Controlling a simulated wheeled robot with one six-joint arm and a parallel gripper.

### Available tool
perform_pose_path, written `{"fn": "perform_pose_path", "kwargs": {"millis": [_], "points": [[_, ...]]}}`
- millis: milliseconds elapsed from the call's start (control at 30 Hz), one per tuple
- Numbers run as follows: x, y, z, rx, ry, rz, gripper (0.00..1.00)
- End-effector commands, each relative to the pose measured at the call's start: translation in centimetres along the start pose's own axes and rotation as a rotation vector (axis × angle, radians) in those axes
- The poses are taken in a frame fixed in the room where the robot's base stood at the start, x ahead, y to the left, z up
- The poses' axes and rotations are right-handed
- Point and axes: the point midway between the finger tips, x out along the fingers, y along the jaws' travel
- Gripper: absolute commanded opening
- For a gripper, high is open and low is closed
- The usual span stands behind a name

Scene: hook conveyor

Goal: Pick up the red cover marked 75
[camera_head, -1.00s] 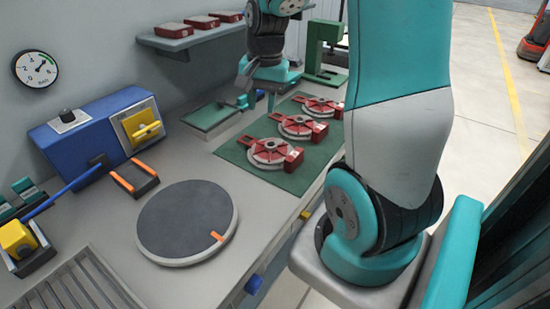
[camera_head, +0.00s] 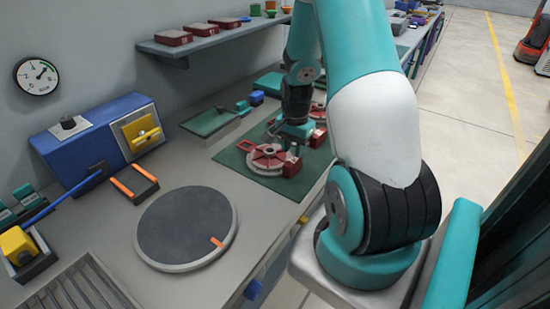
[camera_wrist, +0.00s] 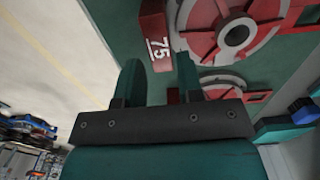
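The red cover marked 75 (camera_wrist: 155,50) shows its numbered block at the top of the wrist view, joined to a red ring on a grey disc. In the head view the nearest red cover (camera_head: 268,157) lies on the green mat (camera_head: 232,158). My gripper (camera_wrist: 160,70) points at the numbered block, with its two fingers apart and the block's end between or just beyond them. In the head view my gripper (camera_head: 296,145) is low over the right side of this cover. Contact cannot be told. A second red cover (camera_wrist: 225,85) lies close by.
A round dark turntable (camera_head: 185,225) with an orange mark stands in front of the mat. A blue box with a yellow switch (camera_head: 140,130) is at the left. A shelf (camera_head: 210,38) with red boxes is above. Another red cover (camera_head: 318,112) is partly hidden by my arm.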

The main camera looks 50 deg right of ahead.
Motion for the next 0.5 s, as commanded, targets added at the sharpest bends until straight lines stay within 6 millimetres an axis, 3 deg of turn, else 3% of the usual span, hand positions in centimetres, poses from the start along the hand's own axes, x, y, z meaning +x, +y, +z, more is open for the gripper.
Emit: {"fn": "perform_pose_path", "kwargs": {"millis": [300,500], "points": [[3.9,0.2,0.2,0.0,-0.004,0.003,0.34],[5.1,0.2,0.1,-0.001,-0.001,0.0,0.34]]}}
